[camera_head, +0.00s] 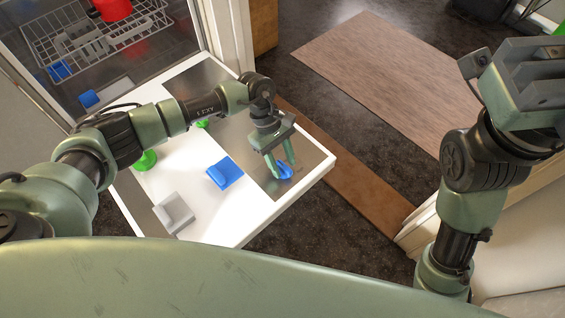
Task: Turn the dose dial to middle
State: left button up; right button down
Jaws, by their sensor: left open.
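A small round blue dial (286,172) sits on the grey metal plate at the right end of the white panel (190,226). I take it to be the dose dial; no marking that names it is legible. My left gripper (281,171) is open, pointing down, with its fingertips close around the dial. I cannot tell whether they touch it. The fingers hide part of the dial, and its setting cannot be read. My right arm is raised at the right, away from the panel. The hand end of it (522,85) shows, but its fingers cannot be made out.
A blue block-shaped control (225,173) and a grey one (174,214) are on the panel left of the dial. A green knob (146,160) is partly behind my left arm. A wire rack (95,38) holds a red item. A wooden board (390,75) lies on the dark floor.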

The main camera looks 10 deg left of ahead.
pick_arm(q)
jog(key=shift+c, duration=0.3)
grip_shut()
